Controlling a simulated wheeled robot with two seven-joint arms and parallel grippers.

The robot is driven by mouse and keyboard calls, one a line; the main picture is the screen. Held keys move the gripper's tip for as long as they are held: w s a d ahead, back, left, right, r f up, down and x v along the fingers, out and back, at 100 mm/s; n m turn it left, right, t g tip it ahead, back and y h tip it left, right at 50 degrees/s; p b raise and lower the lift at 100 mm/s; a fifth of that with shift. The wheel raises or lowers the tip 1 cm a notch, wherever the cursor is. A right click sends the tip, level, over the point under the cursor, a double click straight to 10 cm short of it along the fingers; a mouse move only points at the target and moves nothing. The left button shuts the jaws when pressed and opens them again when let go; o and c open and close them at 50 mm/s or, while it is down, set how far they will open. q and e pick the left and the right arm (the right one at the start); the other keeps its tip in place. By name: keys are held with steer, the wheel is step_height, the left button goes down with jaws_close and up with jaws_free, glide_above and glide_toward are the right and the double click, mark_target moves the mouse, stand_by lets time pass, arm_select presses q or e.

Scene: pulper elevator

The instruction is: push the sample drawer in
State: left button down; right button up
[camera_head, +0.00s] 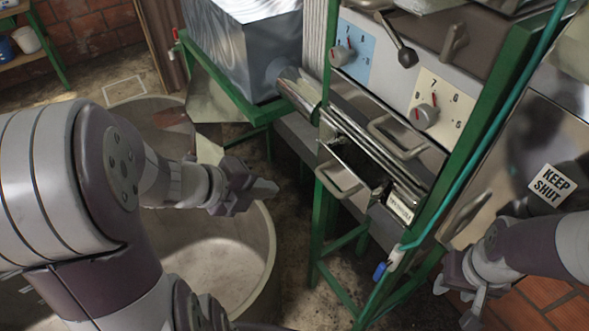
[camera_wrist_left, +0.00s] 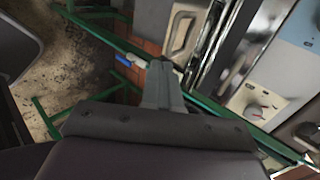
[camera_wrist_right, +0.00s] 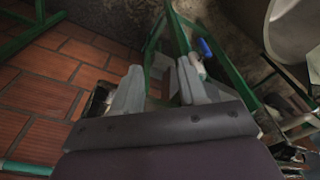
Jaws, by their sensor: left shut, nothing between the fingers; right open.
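The sample drawer (camera_head: 342,182) appears to be the metal box with a loop handle, pulled out of the green-framed machine; its dark inside shows from above. A metal front with a handle, probably this drawer, shows at the top of the left wrist view (camera_wrist_left: 188,28). My left gripper (camera_head: 268,189) is shut and empty, left of the drawer front and apart from it. Its closed fingers also show in the left wrist view (camera_wrist_left: 163,75). My right gripper (camera_head: 458,302) is open and empty, low at the right; its spread fingers show in the right wrist view (camera_wrist_right: 158,82).
Another loop handle (camera_head: 398,138) and dial panels (camera_head: 437,108) sit above the drawer. A green leg (camera_head: 318,235) stands below. A large round tub (camera_head: 262,245) is under my left arm. A "KEEP SHUT" sign (camera_head: 553,184) marks a panel at the right. A blue-ended fitting (camera_head: 380,270) hangs low.

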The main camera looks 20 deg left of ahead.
arm_select(q)
steer(key=d, duration=0.2)
glide_toward(342, 175)
step_height(342, 175, down, 5)
steer(key=shift+w+f+b, duration=0.1)
steer(key=shift+w+b, duration=0.1)
steer(key=shift+b, duration=0.1)
arm_select(e)
steer(key=shift+s+d+f, duration=0.15)
steer(key=shift+s+f, duration=0.05)
steer(key=shift+f, duration=0.15)
arm_select(q)
steer(key=shift+d, duration=0.15)
arm_select(e)
steer(key=shift+s, duration=0.1)
arm_select(q)
steer(key=w+d, duration=0.1)
steer(key=w, duration=0.1)
steer(key=w+d+b, duration=0.1)
steer(key=w+d, duration=0.1)
steer(key=shift+w+d, duration=0.15)
arm_select(e)
steer(key=shift+s+f, duration=0.1)
steer(key=shift+f, duration=0.3)
